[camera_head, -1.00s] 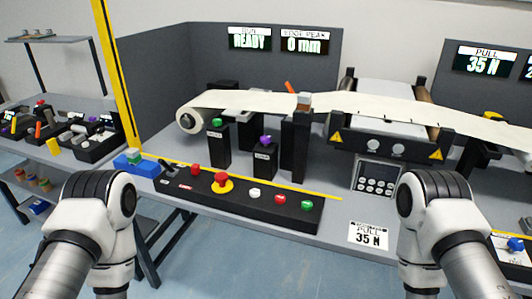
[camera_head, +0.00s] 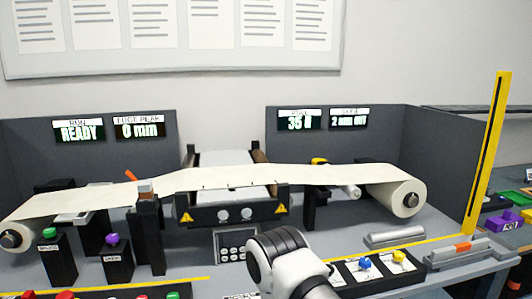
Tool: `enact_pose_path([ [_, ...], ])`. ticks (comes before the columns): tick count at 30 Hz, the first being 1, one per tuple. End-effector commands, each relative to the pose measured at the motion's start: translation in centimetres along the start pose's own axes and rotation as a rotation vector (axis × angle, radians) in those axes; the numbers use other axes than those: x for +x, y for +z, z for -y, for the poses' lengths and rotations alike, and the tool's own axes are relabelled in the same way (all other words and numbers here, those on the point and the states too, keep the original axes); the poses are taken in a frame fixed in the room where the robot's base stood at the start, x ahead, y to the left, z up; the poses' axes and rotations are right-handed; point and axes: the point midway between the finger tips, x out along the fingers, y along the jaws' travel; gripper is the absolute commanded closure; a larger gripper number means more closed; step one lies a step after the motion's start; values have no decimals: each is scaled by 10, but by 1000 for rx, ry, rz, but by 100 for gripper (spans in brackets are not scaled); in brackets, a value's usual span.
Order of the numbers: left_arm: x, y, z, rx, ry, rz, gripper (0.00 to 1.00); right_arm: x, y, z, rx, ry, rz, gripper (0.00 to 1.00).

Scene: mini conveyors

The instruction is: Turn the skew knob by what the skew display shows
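The skew display (camera_head: 348,120) is on the grey back panel at the right, its small title blurred; it appears to read "2 mm OUT". Two knobs sit on white plates on a black panel (camera_head: 352,286) at the lower right: a blue knob (camera_head: 365,264) and a yellow knob (camera_head: 398,256). I cannot read their labels, so I cannot tell which is the skew knob. One of my arms, seemingly the right, rises at the bottom middle, just left of this panel. Neither gripper is in view.
A pale web runs across the machine to a roll (camera_head: 405,198) at the right. Other displays read "READY" (camera_head: 79,132), "0 mm" (camera_head: 139,128) and "35 N" (camera_head: 300,121). A yellow post (camera_head: 486,150) stands at the right. Green (camera_head: 50,233) and purple (camera_head: 112,239) knobs top black posts at left.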

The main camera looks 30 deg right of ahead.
Motion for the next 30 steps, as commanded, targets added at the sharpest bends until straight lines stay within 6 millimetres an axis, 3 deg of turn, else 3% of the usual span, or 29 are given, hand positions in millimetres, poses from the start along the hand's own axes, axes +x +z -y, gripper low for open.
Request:
enact_pose_path([
  [27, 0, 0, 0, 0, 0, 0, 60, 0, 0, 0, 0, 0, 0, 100],
  [29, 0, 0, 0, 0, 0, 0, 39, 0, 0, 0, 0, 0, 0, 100],
  [30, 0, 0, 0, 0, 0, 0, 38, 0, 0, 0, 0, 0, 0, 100],
])
